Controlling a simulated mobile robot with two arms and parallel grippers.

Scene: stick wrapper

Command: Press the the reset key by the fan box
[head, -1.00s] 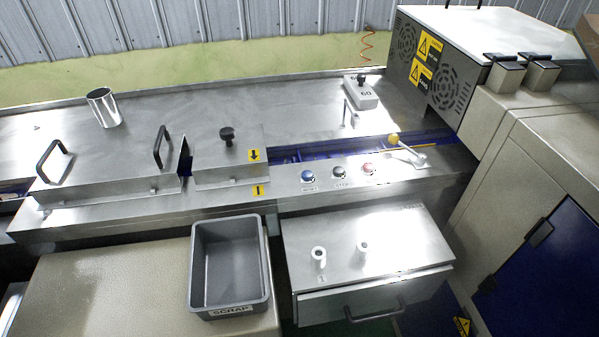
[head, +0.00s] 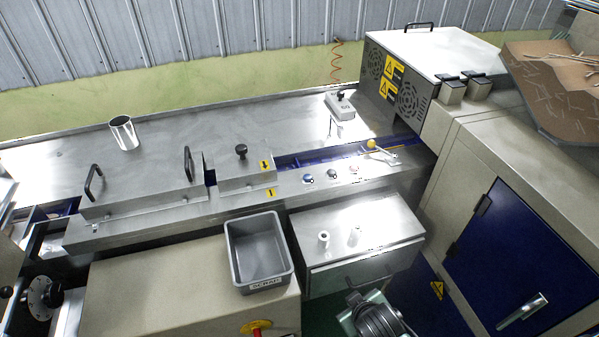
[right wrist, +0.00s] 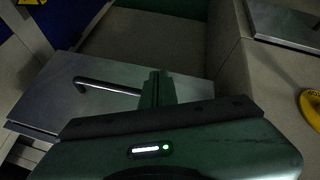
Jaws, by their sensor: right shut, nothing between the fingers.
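The fan box (head: 385,92), grey with round fan grilles and yellow warning labels, stands at the right end of the steel bench in the head view. The blue one's label looked like RESET earlier. My right gripper (right wrist: 157,82) is shut and empty in the right wrist view, in front of the steel drawer unit. In the head view my right arm shows at the bottom, well below the buttons. My left gripper is out of view.
A grey scrap bin (head: 232,262) and a steel drawer unit (head: 402,228) with two white posts sit below the bench front. A grey block (head: 340,108) sits near the fan box.

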